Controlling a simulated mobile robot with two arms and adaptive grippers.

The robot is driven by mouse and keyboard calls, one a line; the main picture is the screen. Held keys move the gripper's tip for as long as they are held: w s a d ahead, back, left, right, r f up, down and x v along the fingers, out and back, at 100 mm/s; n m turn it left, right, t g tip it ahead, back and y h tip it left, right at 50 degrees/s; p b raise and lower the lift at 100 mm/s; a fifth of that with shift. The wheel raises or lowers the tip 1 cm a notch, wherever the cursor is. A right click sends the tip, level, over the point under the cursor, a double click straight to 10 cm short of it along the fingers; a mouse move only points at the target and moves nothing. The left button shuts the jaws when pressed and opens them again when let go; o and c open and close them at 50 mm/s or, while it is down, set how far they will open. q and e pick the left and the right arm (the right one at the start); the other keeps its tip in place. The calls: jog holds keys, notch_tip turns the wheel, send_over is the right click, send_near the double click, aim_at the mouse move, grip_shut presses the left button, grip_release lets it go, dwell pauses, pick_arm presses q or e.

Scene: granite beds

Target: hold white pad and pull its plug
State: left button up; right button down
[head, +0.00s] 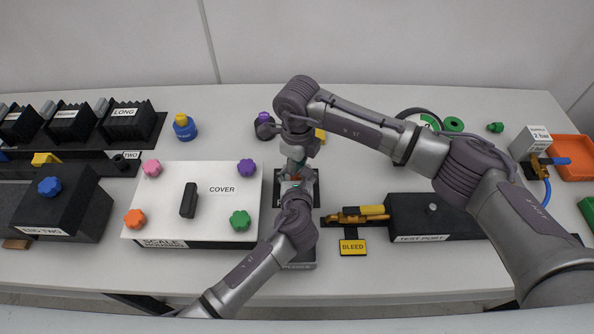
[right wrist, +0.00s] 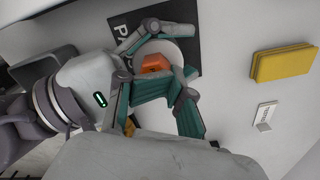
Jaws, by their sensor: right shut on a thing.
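The white pad (right wrist: 178,48) is a round pale disc on the black mat marked PAD (right wrist: 125,30) in the right wrist view. Its orange plug (right wrist: 155,63) stands up at the pad's middle. My right gripper (head: 292,168) comes down from above in the head view and is shut on the orange plug, with teal finger pads beside it. My left gripper (head: 296,186) comes from the front, with its fingers at the pad's edge. Its grip on the pad is too covered to tell. In the head view both grippers hide the pad and most of the mat (head: 312,195).
A white cover plate (head: 215,190) with coloured knobs stands left of the mat. A test port block (head: 430,225) with a brass valve (head: 350,216) and a yellow BLEED sign (head: 352,247) stand to the right.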

jog(key=shift+s+a+r, duration=0.15)
jog(key=shift+r, duration=0.5)
jog(key=shift+r, duration=1.85)
jog(key=c, duration=0.8)
grip_release()
notch_tip(320, 180, up, 12)
jog(key=shift+o, duration=0.2)
